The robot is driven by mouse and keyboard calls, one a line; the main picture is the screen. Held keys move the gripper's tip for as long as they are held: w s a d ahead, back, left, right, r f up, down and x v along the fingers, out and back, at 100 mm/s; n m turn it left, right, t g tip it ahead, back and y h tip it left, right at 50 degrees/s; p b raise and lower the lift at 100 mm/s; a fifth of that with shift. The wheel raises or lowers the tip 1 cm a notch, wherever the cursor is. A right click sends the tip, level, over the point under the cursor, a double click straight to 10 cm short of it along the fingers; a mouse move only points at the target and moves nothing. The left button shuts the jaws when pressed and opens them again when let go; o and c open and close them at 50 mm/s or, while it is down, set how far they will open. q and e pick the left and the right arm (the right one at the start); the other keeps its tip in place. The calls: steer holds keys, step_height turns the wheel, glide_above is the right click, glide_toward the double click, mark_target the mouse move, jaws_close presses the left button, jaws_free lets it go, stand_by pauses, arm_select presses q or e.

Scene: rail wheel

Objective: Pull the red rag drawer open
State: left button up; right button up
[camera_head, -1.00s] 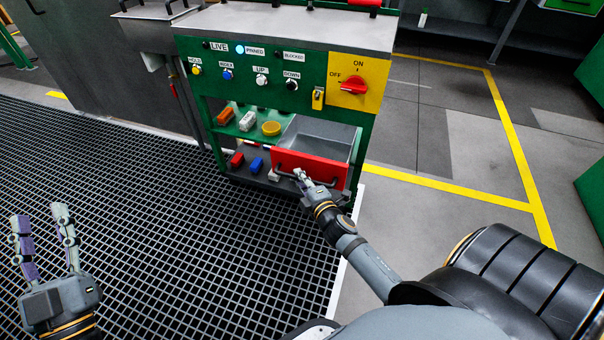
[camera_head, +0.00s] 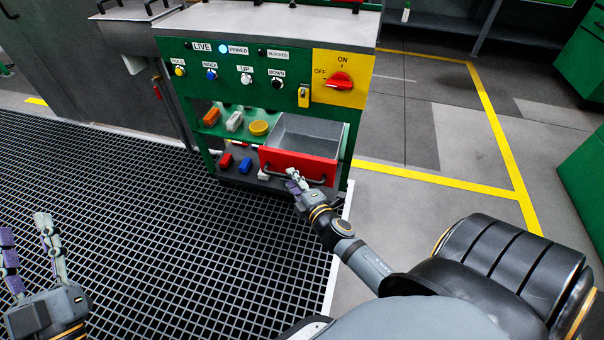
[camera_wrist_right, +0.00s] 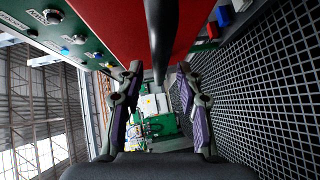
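The red-fronted drawer (camera_head: 312,164) stands out from the lower right of the green cabinet, its grey inside showing from above. A dark bar handle (camera_head: 318,181) runs across its front; the red front (camera_wrist_right: 210,25) and handle (camera_wrist_right: 160,45) also show in the right wrist view. My right gripper (camera_head: 291,174) is at the left part of the handle. Its fingers (camera_wrist_right: 159,72) are spread, with the handle's bar between them and gaps on both sides. My left gripper (camera_head: 24,224) is open and empty over the floor grating, far from the drawer.
The green cabinet (camera_head: 240,95) carries buttons and a red rotary switch (camera_head: 340,81) on yellow. Its shelf holds a yellow dish (camera_head: 259,128) and small blocks. Dark grating (camera_head: 150,200) covers the floor at left; bare floor lies right.

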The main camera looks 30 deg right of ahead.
steer(key=s+r, duration=0.1)
steer(key=s, duration=0.8)
steer(key=shift+s+a+r, duration=0.2)
steer(key=shift+a, duration=0.15)
